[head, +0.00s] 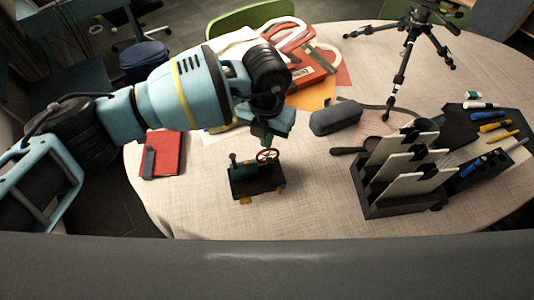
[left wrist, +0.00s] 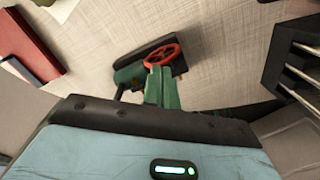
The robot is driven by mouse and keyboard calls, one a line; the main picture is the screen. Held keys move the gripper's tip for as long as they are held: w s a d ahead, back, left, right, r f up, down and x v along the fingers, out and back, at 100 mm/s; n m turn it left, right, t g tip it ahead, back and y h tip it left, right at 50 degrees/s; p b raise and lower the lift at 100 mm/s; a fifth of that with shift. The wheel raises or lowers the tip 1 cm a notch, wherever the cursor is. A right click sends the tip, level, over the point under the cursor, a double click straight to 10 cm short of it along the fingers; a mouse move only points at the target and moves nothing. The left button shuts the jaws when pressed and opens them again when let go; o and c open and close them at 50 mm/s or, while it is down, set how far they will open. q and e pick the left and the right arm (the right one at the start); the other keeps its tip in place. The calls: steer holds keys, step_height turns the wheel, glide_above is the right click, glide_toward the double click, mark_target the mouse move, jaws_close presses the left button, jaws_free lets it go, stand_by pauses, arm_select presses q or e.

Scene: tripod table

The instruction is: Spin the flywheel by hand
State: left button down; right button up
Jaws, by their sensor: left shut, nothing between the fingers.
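A small model engine (head: 243,182) with a dark base and green body stands on the round table (head: 310,215). Its red spoked flywheel (head: 267,155) is on its upper right side. In the left wrist view the flywheel (left wrist: 162,55) shows just beyond my fingertips. My left gripper (head: 268,138) is shut and empty, pointing down just above the flywheel. In the left wrist view its green fingers (left wrist: 162,70) are together and overlap the wheel's lower edge. I cannot tell whether they touch it. My right gripper is in neither view.
A red book (head: 166,155) lies at the left. A grey case (head: 335,117), a black tripod (head: 400,70) and a dark rack with white panels (head: 390,203) stand to the right. Papers and red folders lie behind. The table in front of the engine is clear.

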arm_select(q)
steer(key=shift+f, duration=0.3)
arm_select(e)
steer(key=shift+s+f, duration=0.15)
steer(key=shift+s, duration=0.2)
arm_select(q)
steer(key=shift+f, duration=0.35)
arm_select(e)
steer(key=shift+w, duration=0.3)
arm_select(q)
steer(key=shift+f, duration=0.15)
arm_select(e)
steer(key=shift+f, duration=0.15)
arm_select(q)
steer(key=shift+d, duration=0.1)
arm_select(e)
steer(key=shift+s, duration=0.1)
